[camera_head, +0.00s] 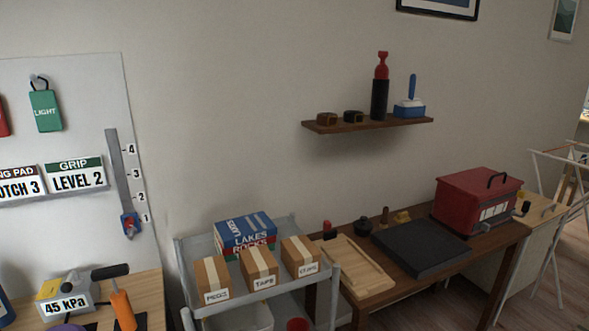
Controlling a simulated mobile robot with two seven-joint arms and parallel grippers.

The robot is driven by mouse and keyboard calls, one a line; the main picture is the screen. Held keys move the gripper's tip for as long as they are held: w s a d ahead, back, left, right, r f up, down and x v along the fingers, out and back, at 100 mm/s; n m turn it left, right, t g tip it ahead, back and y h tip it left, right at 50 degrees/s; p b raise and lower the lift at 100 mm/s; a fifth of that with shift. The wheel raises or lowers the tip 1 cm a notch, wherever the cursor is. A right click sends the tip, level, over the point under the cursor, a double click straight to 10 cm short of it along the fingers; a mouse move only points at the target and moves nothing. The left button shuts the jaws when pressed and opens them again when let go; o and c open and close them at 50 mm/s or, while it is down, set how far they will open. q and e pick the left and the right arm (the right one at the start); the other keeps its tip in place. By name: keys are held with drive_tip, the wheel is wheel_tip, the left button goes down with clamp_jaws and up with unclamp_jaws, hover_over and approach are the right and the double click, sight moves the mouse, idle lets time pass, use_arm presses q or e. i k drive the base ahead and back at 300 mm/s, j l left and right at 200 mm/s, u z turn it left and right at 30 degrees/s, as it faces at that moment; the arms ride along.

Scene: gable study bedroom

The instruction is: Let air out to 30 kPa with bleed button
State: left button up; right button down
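A grey device (76,289) stands on a wooden table at the bottom left. It bears a white label (67,306) reading "45 kPa". A yellow part (49,288) is on its left side and a black handle (110,271) sticks out to the right. An orange cylinder (123,309) leans beside it. I cannot make out which part is the bleed button. Neither of my grippers is in view.
A purple round thing (68,328) is cut off at the lower edge. A grey cart (334,284) with several boxes stands right of the table. A wall panel (70,100) with a slider (130,224) rises behind. A dark bench (484,245) holds a red box (477,202).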

sight(48, 291)
drive_tip(key=u, duration=1.5)
